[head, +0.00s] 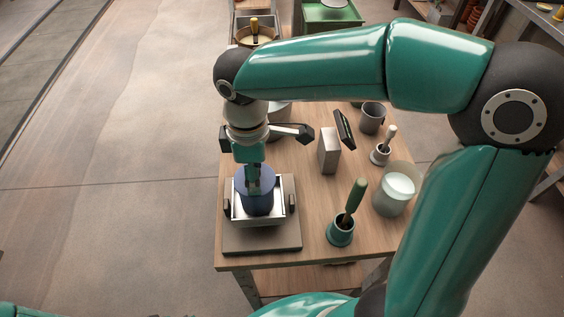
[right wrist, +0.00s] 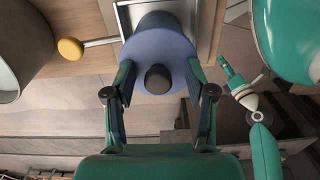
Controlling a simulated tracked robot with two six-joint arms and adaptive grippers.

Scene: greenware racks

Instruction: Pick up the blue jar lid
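The blue jar lid (right wrist: 180,48) is round with a dark knob (right wrist: 158,78) on top. In the head view the lid (head: 243,182) sits on a blue jar (head: 258,204) inside a metal box, partly hidden by my right gripper. My right gripper (head: 253,190) points down over the lid. In the right wrist view its two fingers (right wrist: 158,82) are spread on either side of the knob, with a gap on both sides. A small teal and white arm end, which seems to be my left gripper (right wrist: 230,75), shows at the right; its fingers are too small to judge.
The metal box (head: 236,214) stands on a grey base (head: 262,243) near the table's front left corner. To its right are a teal cup (head: 341,233) holding a green-handled tool, a pale jar (head: 393,203), a light block (head: 328,151) and a grey mug (head: 372,119).

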